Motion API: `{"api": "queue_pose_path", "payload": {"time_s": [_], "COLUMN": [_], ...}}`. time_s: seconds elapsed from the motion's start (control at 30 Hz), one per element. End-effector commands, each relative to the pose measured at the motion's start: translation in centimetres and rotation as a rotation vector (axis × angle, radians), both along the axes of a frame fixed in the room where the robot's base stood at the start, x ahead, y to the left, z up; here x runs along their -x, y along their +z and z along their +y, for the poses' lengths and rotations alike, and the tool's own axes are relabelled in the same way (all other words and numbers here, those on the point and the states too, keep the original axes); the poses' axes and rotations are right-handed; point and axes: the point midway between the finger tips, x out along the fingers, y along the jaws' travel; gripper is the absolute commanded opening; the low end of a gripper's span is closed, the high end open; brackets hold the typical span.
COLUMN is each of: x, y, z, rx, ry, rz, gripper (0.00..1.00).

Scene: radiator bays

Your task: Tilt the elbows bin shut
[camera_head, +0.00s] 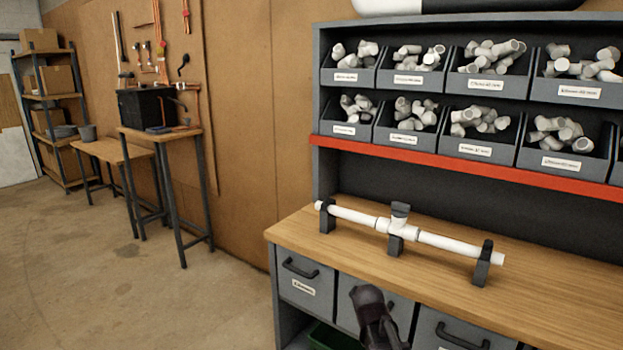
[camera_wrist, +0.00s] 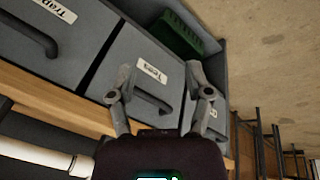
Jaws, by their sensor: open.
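A row of grey bins with dark handles is set under the wooden bench top. The leftmost bin (camera_head: 305,284) in the head view has a label too small to read surely; its front looks about level with the frame. In the wrist view it appears at the right (camera_wrist: 214,118), mostly hidden by a finger, with only part of its label showing. The middle bin reads "Tees" (camera_wrist: 135,58). The bin beside it reads "Traps" (camera_wrist: 70,50). My gripper (camera_head: 372,305) is before the middle bin. Its fingers (camera_wrist: 162,88) are spread and empty; contact cannot be told.
A white pipe assembly (camera_head: 430,238) rests on stands on the bench top (camera_head: 540,290). Shelf bins (camera_head: 485,83) full of white fittings are above. A green crate (camera_wrist: 178,38) is below the bins. Open floor (camera_head: 150,290) lies to the left, with side tables (camera_head: 160,135) beyond.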

Motion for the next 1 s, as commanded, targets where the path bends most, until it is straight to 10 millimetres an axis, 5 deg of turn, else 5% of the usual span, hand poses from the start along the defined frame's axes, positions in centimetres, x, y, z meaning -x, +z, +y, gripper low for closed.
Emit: {"api": "queue_pose_path", "payload": {"time_s": [0.1,0.33,1.0], "x": [5.0,10.4,11.4], "y": [2.5,4.4,4.6], "z": [-0.3,-0.1,0.1], "rx": [-0.08,-0.189,-0.218], "ry": [-0.055,-0.12,-0.134], "rz": [0.076,0.181,0.208], "gripper": [0.65,0.65,0.65]}}
